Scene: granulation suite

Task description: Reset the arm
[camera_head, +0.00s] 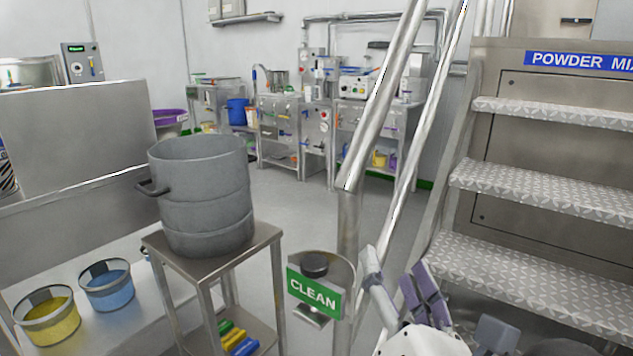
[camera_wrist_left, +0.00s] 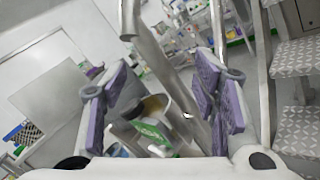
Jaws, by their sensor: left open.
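My left gripper (camera_head: 398,277) is at the bottom of the head view, right of centre, with a white body and purple finger pads. Its fingers are spread apart with nothing between them. The left wrist view shows the same open fingers (camera_wrist_left: 163,82), one at each side. Beyond them in that view is the green CLEAN sign (camera_wrist_left: 153,131). In the head view the CLEAN sign (camera_head: 314,292) is on a small metal holder left of the gripper, with a gap between. My right gripper is not in either view.
Metal handrails (camera_head: 347,210) rise close by the gripper. Steel steps (camera_head: 530,190) stand to the right. A grey pot (camera_head: 203,190) sits on a small steel table (camera_head: 262,240) at left. Yellow (camera_head: 50,322) and blue (camera_head: 106,290) tubs stand nearby. Open floor (camera_head: 290,205) lies behind.

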